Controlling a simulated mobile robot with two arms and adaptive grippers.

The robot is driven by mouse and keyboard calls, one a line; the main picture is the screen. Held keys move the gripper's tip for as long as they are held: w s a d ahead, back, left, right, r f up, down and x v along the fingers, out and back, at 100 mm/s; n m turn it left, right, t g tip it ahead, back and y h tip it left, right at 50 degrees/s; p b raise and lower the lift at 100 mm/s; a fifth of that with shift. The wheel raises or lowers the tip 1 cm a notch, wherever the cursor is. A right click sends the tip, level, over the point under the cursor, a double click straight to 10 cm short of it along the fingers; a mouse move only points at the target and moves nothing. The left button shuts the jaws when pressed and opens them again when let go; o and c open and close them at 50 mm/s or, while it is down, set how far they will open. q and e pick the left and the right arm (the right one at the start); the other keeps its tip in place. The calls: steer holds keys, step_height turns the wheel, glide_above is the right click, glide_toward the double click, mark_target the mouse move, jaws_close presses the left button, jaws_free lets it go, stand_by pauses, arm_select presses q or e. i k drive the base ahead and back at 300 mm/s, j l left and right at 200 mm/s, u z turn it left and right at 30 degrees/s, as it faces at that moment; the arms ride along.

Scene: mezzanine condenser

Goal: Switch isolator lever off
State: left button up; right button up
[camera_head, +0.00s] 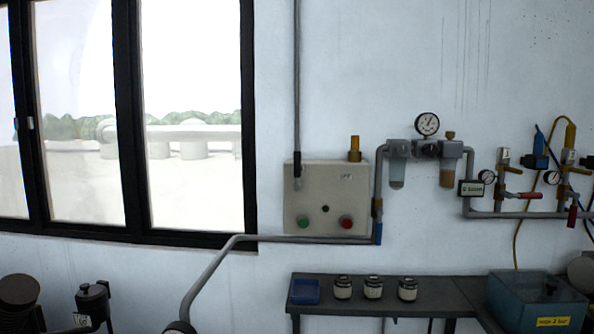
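A beige control box (325,226) hangs on the wall near the centre. A blue lever (378,233) hangs down on the pipe beside the box. I cannot tell for sure which part is the isolator lever. Neither of my grippers is in view.
A grey shelf (430,295) below holds a blue tray (305,292) and several small jars. A grey pipe (215,262) runs out in front of the wall. Gauges and red-handled valves (528,195) are at right, above a teal box (535,300). Dark equipment (92,303) stands lower left.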

mark_target(296, 154)
steer(key=i+j, duration=0.15)
steer(key=i, duration=1.15)
